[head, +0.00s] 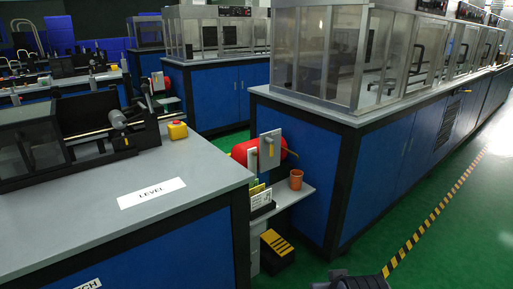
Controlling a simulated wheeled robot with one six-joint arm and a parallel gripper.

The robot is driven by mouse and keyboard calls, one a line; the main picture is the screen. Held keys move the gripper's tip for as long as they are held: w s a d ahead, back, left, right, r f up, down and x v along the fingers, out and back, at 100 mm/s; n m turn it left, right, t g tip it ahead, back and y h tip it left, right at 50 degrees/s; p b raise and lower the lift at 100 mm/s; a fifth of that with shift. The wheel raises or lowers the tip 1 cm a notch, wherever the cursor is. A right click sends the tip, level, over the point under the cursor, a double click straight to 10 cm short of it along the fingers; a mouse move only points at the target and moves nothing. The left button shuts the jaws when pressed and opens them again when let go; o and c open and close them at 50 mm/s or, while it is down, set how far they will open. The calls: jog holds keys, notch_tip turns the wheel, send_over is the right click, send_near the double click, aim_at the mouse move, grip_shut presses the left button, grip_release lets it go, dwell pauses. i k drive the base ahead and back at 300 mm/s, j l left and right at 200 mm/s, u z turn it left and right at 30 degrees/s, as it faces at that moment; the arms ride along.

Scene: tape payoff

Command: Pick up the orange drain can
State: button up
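The orange drain can (296,180) is a small orange cup-like can. It stands upright near the right end of a narrow grey shelf (284,197), beside the blue cabinet's end wall. No gripper fingers show in the head view. A dark ridged part cut off by the bottom edge may belong to my arm, but I cannot tell which part it is. Nothing touches the can apart from the shelf under it.
A red roll (240,154) with a metal plate (270,150) sits behind the can, and a white card holder (262,201) to its left. A black-and-yellow step (276,247) is below. A grey-topped bench (100,212) fills the left. Green floor (440,255) is open at right.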

aim_at(296, 178)
jog(key=i+l, duration=0.15)
jog(key=i, duration=0.3)
jog(key=i+l+u, duration=0.1)
jog(key=i, duration=0.4)
jog(key=i+l, duration=0.2)
jog(key=i, duration=0.25)
